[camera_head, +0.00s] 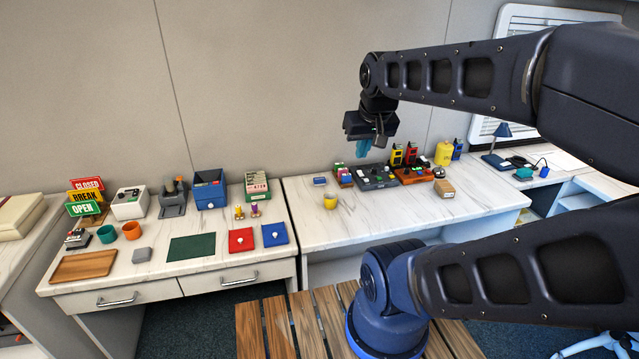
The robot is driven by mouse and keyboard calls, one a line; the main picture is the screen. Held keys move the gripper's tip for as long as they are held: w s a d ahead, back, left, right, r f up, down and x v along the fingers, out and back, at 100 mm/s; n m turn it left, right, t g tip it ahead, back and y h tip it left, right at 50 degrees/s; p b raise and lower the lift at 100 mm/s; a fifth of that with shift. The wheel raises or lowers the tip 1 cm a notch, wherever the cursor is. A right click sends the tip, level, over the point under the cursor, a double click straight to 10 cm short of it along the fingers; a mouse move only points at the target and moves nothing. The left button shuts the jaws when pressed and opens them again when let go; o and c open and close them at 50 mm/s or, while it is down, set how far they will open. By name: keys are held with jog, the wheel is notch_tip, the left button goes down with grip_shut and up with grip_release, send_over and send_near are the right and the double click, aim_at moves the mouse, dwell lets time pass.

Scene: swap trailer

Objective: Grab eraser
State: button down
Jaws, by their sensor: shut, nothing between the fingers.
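I cannot tell for sure which item is the eraser. A small grey block (142,254) lies on the left desk, between a wooden tray and a green mat. My gripper (366,153) hangs in the air above the back of the right desk, well clear of both blocks. Its fingers look teal, are shut and hold nothing.
The left desk holds a wooden tray (84,265), a green mat (191,246), cups, signs and boxes. The right desk's front is clear.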

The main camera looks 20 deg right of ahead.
jog(key=c, duration=1)
grip_release()
